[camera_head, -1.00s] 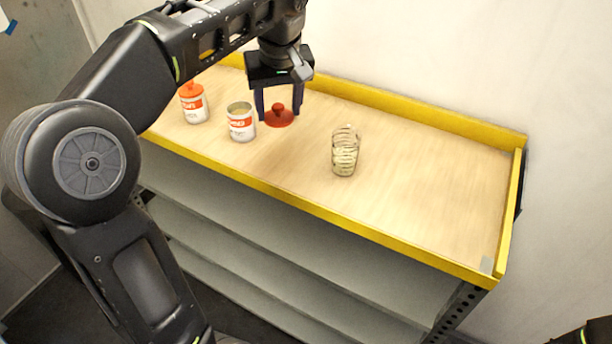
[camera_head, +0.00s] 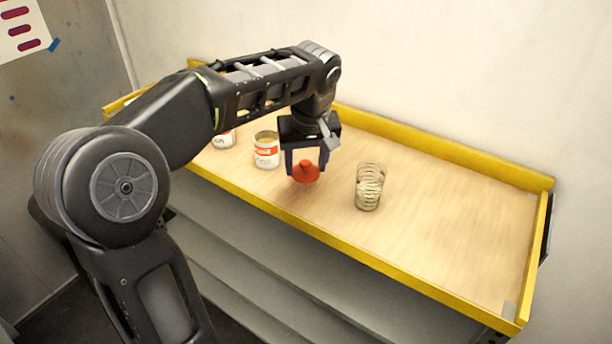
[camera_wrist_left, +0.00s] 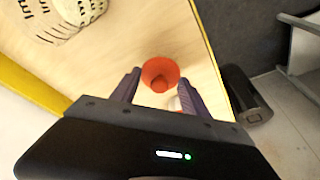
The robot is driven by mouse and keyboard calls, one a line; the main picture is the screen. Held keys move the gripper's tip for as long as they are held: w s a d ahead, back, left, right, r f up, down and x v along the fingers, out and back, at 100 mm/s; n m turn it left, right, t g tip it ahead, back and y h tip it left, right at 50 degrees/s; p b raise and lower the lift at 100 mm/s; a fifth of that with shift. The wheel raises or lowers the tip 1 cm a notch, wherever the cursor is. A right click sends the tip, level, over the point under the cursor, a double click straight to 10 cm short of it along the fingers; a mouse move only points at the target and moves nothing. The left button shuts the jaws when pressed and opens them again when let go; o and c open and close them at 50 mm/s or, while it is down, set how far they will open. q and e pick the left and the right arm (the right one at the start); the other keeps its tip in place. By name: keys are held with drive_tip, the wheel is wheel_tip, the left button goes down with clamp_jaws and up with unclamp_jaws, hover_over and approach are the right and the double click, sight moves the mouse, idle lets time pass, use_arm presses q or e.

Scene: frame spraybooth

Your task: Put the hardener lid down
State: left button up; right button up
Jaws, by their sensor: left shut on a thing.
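The hardener lid (camera_head: 305,172) is a red disc with a knob on top; it also shows in the left wrist view (camera_wrist_left: 160,75). My left gripper (camera_head: 308,170) is shut on it, one finger on each side. The lid is over the tabletop, in front of and to the right of an open can (camera_head: 266,152). I cannot tell whether it touches the wood. The can is white with an orange label, and its top is open. My right gripper is out of view.
A clear cup (camera_head: 369,188) with ring markings stands just right of the lid. A second can (camera_head: 224,141) is partly hidden behind my left arm. The wooden tabletop (camera_head: 450,230) has a raised yellow edge and is clear on the right.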

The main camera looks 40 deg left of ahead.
sight(306, 174)
use_arm(q)
drive_tip(key=shift+f, duration=0.1)
wheel_tip(306, 174, down, 4)
drive_tip(key=shift+r, duration=0.2)
drive_tip(key=shift+f, duration=0.15)
drive_tip(key=o, duration=1.3)
